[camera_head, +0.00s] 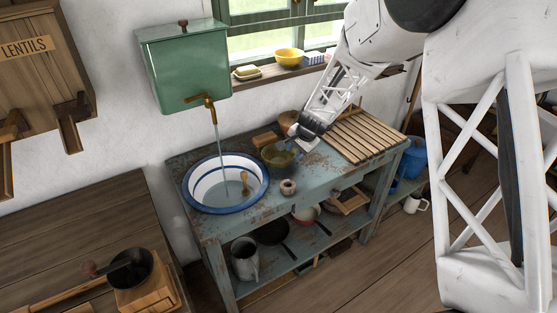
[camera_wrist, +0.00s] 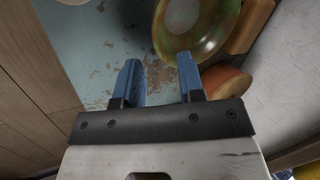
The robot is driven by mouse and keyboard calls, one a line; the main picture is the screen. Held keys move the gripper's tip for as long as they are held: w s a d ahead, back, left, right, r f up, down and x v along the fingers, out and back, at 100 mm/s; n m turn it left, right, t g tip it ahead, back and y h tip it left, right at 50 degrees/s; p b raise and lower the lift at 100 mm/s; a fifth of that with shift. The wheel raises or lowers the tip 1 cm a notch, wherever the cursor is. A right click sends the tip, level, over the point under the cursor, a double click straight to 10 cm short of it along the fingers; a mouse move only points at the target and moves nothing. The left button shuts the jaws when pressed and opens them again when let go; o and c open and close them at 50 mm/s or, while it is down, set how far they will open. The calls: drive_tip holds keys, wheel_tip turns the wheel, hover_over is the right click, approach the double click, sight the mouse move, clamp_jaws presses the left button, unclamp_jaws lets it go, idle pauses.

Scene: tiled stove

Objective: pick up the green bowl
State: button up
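The green bowl (camera_head: 276,158) stands on the worn blue washstand, just right of the basin. In the wrist view the bowl (camera_wrist: 196,22) lies ahead at the top right, partly cut off by the frame edge, with a glossy greenish-brown inside. My gripper (camera_wrist: 159,66) is open with nothing between its blue fingers. Its right fingertip overlaps the near edge of the bowl in the picture; I cannot tell whether they touch. The left finger is over the bare blue top. In the head view my gripper (camera_head: 292,140) is close beside the bowl at its upper right.
A blue-rimmed basin (camera_head: 201,196) with a wooden spoon lies left of the bowl, under a green water tank (camera_head: 186,67). A small brown ring-shaped object (camera_head: 288,187) is in front. A round wooden item (camera_wrist: 225,82) and a wooden block (camera_wrist: 251,24) are close by. A slatted rack (camera_head: 352,136) fills the right.

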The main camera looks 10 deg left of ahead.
sight(288, 162)
drive_tip(key=shift+x, duration=1.3)
drive_tip(key=shift+x, duration=2.6)
clamp_jaws()
